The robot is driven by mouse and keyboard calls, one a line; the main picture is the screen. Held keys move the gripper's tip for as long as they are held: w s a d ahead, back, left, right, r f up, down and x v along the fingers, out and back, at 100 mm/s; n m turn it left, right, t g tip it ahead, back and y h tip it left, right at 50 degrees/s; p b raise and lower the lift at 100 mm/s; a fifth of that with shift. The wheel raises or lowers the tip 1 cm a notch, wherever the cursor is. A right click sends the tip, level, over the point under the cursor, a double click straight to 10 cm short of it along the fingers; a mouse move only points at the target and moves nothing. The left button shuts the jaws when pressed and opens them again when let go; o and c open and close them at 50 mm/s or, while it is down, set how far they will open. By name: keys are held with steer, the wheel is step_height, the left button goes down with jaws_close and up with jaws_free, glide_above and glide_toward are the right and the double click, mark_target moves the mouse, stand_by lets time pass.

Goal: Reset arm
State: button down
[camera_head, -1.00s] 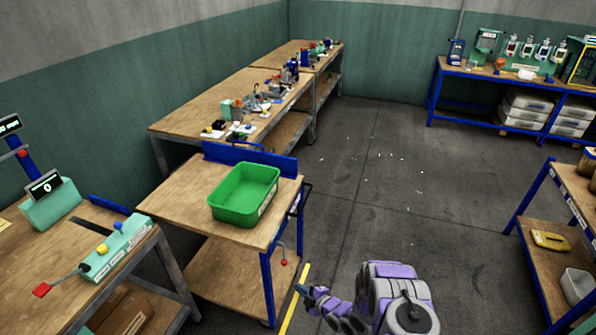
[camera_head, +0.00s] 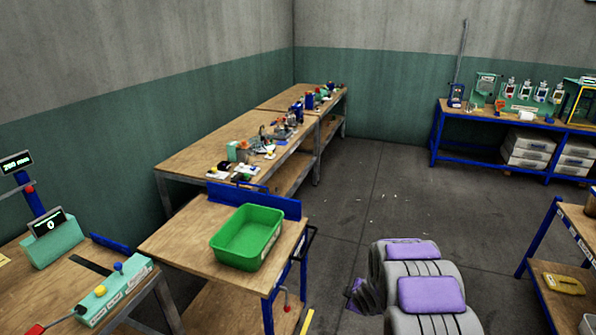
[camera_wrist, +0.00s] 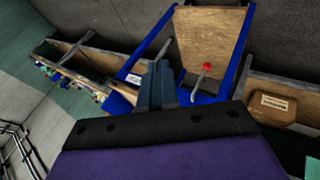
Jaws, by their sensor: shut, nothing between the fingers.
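My arm, purple and grey, is folded at the bottom centre-right of the head view. My gripper shows in the wrist view (camera_wrist: 157,84) as grey-blue fingers pressed together, with nothing between them. Its fingers are hidden or too unclear to make out in the head view. In the wrist view the gripper appears in front of the blue-framed cart (camera_wrist: 207,35) and its red-knobbed lever (camera_wrist: 204,70), but I cannot tell the distance.
A green bin (camera_head: 247,236) stands on the wooden cart top (camera_head: 190,232). A press bench (camera_head: 60,285) is at the left. Long benches (camera_head: 200,150) line the left wall. A shelf (camera_head: 577,215) stands at the right. The middle floor (camera_head: 385,190) is open, with small scattered bits.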

steer(key=s+d+r+m+g+h, duration=0.35)
steer(key=s+r+m, duration=0.35)
steer(key=s+r, duration=1)
steer(key=s+a+r+m+g, duration=0.2)
steer(key=s+r, duration=0.1)
steer(key=s, duration=0.7)
steer(key=s+a+r+m+g+y, duration=0.1)
steer(key=s+a+r+m+g, duration=0.1)
steer(key=s, duration=0.9)
steer(key=s+a+r+m+g+y, duration=0.1)
steer(key=s+a+r+m+g, duration=0.1)
steer(key=s+r, duration=0.4)
steer(key=s+a, duration=0.1)
steer(key=s, duration=0.4)
steer(key=shift+s+a+r+m, duration=0.15)
steer(key=shift+m, duration=0.25)
